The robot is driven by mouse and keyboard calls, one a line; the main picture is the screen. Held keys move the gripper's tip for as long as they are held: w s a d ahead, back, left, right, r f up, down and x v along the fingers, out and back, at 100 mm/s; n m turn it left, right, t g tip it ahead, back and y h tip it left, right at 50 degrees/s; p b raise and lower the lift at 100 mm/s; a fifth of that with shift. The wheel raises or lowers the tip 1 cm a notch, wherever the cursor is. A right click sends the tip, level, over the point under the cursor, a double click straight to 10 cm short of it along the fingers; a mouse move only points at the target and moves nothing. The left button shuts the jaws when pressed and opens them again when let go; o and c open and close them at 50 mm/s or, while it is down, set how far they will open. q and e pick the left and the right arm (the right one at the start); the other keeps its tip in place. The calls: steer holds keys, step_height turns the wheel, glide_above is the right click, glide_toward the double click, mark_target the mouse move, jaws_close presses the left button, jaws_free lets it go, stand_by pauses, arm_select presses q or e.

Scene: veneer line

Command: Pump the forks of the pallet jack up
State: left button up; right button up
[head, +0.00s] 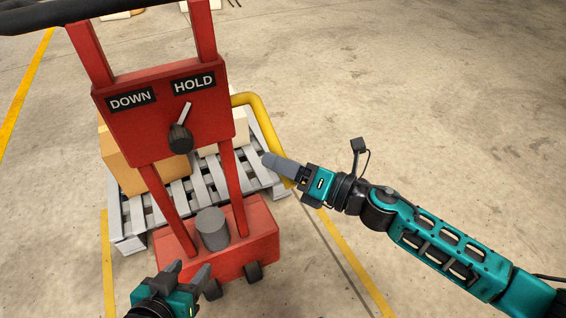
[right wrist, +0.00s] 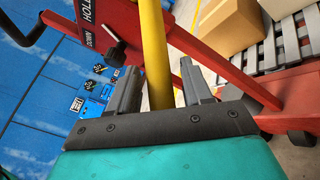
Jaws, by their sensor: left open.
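The red pallet jack (head: 120,125) stands at left in the head view, with DOWN and HOLD labels on its panel. The white pointer of its black knob (head: 181,140) points up toward HOLD. A yellow pump lever (head: 262,117) bends out from the jack's right side and down. My right gripper (head: 268,161) is at the lever. In the right wrist view the lever (right wrist: 154,45) runs between its two spread fingers, with a gap on the right. The forks are hidden. My left gripper (head: 188,272) is open and empty, low in front of the jack's base.
A grey slatted pallet (head: 135,222) with a tan box (head: 122,168) and a paler box (head: 240,132) is behind the jack. A grey cylinder (head: 212,230) stands on the jack's base. The concrete floor at right is clear, with yellow lines.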

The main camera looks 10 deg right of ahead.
jaws_close()
stand_by(0.3)
